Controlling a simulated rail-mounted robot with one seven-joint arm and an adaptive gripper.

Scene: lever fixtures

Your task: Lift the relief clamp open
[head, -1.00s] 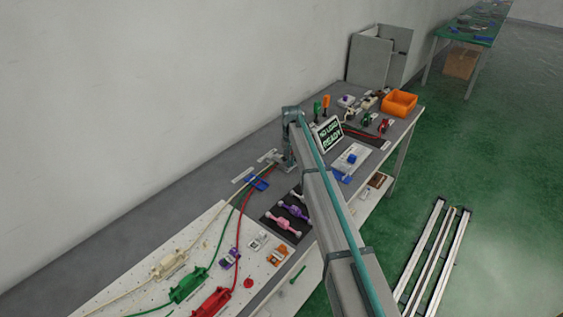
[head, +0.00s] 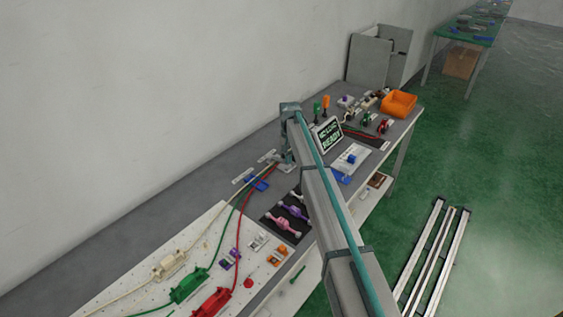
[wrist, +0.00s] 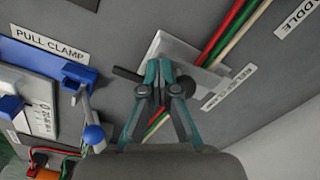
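The relief clamp (wrist: 207,71) is a pale plate with a dark bar (wrist: 128,75) and a round dark part, beside a label that is hard to read. Red, green and pale cables run by it. My gripper (wrist: 159,69) is directly over the clamp in the wrist view, its teal fingers drawn together with only a narrow gap at the tips. The fingers cover the middle of the clamp, so I cannot tell whether anything is pinched between them. In the head view my gripper (head: 284,157) is small and partly hidden by my arm, low over the bench.
A fixture labelled PULL CLAMP, with a blue ball lever (wrist: 93,135), stands close to the left of my gripper. A blue cable saddle (head: 257,183) and dumbbell-shaped parts (head: 282,223) lie nearer on the bench. An orange bin (head: 398,103) is at the far end.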

